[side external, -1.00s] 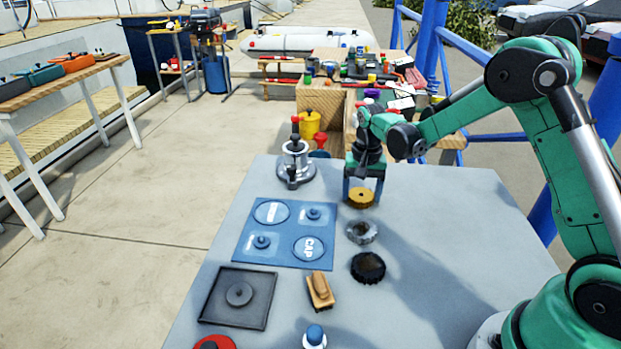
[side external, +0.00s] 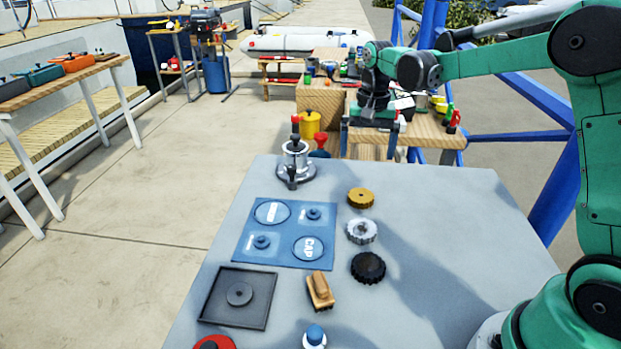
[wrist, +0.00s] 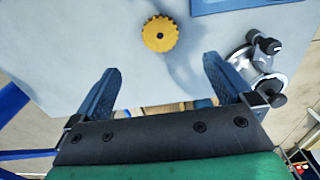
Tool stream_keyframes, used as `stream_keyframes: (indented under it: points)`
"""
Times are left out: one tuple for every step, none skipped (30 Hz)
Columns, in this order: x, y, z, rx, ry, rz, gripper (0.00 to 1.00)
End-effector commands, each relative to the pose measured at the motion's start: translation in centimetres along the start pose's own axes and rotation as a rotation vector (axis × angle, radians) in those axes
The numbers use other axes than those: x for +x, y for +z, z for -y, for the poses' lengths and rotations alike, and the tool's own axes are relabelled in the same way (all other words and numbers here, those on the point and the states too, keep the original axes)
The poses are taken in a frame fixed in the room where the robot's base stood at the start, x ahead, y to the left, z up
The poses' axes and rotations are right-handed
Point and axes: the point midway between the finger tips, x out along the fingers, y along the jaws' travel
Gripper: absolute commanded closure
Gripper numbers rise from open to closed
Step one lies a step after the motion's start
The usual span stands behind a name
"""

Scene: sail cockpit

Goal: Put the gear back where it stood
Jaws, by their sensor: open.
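A yellow-brown gear (side external: 361,198) lies flat on the grey table, at the far end of a row with a silver gear (side external: 361,231) and a black gear (side external: 368,267). In the wrist view the yellow gear (wrist: 160,34) lies beyond the fingertips, apart from them. My gripper (side external: 371,138) is open and empty, raised beyond the table's far edge. Its two spread blue fingers (wrist: 160,75) show in the wrist view. A blue board (side external: 285,232) with round marked places, one labelled CAP, lies left of the gears.
A metal fixture with a dark-knobbed handle (side external: 296,165) stands at the table's far left. A wooden block (side external: 320,291), a dark square tray (side external: 215,310), a blue-topped knob (side external: 314,336) and a red object (side external: 214,343) are nearer. The table's right side (side external: 470,240) is clear.

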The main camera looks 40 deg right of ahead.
Motion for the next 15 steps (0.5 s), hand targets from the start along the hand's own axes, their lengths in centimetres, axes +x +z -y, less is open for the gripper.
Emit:
stream_keyframes:
  points:
    - [-0.6, 0.0, 0.0, 0.000, 0.000, 0.000, 0.00]
    - [-0.9, 0.0, 0.0, 0.000, 0.000, 0.000, 0.00]
    - [-1.2, 0.0, 0.0, 0.000, 0.000, 0.000, 0.00]
    - [-1.4, 0.1, 0.0, -0.001, 0.000, -0.001, 0.00]
    - [-1.6, 0.1, 0.0, -0.004, -0.002, -0.003, 0.00]
    - [-1.9, 0.3, 0.0, -0.013, -0.005, -0.008, 0.00]
    - [-2.1, 0.6, 0.1, -0.025, -0.009, -0.015, 0.00]
    - [-2.4, 0.9, 0.1, -0.040, -0.015, -0.025, 0.00]
    - [-2.9, 1.5, 0.1, -0.067, -0.026, -0.044, 0.00]
    - [-3.2, 2.0, 0.2, -0.093, -0.036, -0.062, 0.00]
    - [-3.6, 2.7, 0.2, -0.123, -0.047, -0.082, 0.00]
    - [-4.1, 3.6, 0.2, -0.169, -0.064, -0.114, 0.00]
    - [-4.4, 4.5, 0.2, -0.206, -0.077, -0.141, 0.00]
    - [-4.7, 5.3, 0.1, -0.246, -0.091, -0.169, 0.00]
    - [-5.0, 6.4, 0.0, -0.299, -0.110, -0.209, 0.00]
